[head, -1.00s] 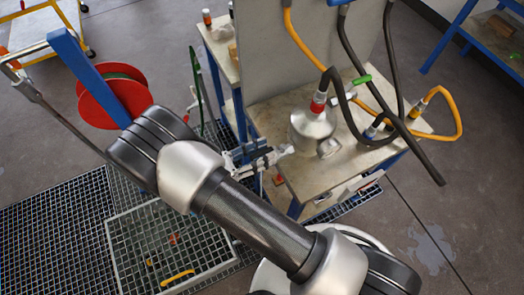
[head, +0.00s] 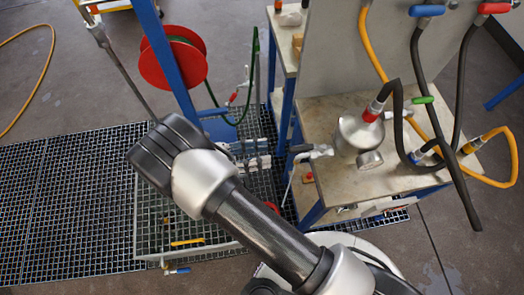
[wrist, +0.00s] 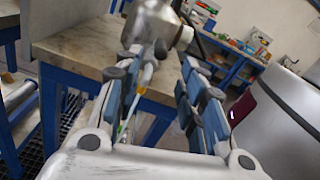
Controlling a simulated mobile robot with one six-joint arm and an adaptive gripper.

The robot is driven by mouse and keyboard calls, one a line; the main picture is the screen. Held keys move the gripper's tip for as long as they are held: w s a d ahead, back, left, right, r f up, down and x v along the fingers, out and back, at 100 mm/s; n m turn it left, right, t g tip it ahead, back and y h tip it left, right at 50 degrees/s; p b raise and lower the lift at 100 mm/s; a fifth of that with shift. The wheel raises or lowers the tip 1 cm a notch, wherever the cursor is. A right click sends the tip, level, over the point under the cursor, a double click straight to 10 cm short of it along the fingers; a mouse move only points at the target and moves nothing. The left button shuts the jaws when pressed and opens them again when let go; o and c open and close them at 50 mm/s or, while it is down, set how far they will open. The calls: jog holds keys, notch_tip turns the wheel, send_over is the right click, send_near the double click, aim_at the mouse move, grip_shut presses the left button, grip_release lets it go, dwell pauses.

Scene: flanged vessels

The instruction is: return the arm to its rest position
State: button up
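My arm (head: 262,222) crosses the head view from the lower right to the middle, with its dark elbow-like joint beside the blue post. In the wrist view my gripper (wrist: 172,75) shows two fingers with blue pads, standing apart. I see nothing held between them; the bench edge and a thin white and yellow item show behind the gap. The silver vessel (head: 358,138) stands upright on the bench and also shows beyond the fingertips in the wrist view (wrist: 152,25).
The bench (head: 400,178) carries the vessel and a grey panel with yellow and black hoses (head: 457,110). A red hose reel (head: 160,62) hangs by a blue post (head: 166,60). A floor grating (head: 70,200) and framed grid basin (head: 195,210) lie left. Open floor shows upper left.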

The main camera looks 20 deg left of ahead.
dwell(0.3)
jog(key=w+d+r+m+g, duration=0.1)
jog(key=d+r+m+g, duration=0.1)
jog(key=r, duration=0.1)
jog(key=w+d+r+m+g+y, duration=0.1)
jog(key=w+d+r+m+g, duration=0.1)
jog(key=d+r, duration=0.1)
jog(key=w+d+r+m+g+y, duration=0.1)
jog(key=d+r+m+g, duration=0.1)
jog(key=r, duration=0.1)
jog(key=shift+w+d+r+g, duration=0.1)
jog(key=shift+w+d+g, duration=0.05)
jog(key=shift+w+g, duration=0.15)
jog(key=s+d+r+m+t+y, duration=0.1)
jog(key=s+d+r+m+y, duration=0.4)
jog(key=d+r+m, duration=0.3)
jog(key=s+d+r+m+t+y, duration=0.1)
jog(key=s+d+r+m+y, duration=0.4)
jog(key=d+r+m+y, duration=0.3)
jog(key=shift+s+d+m, duration=0.15)
jog(key=shift+d+m, duration=2.15)
jog(key=shift+d, duration=0.1)
dwell(1.2)
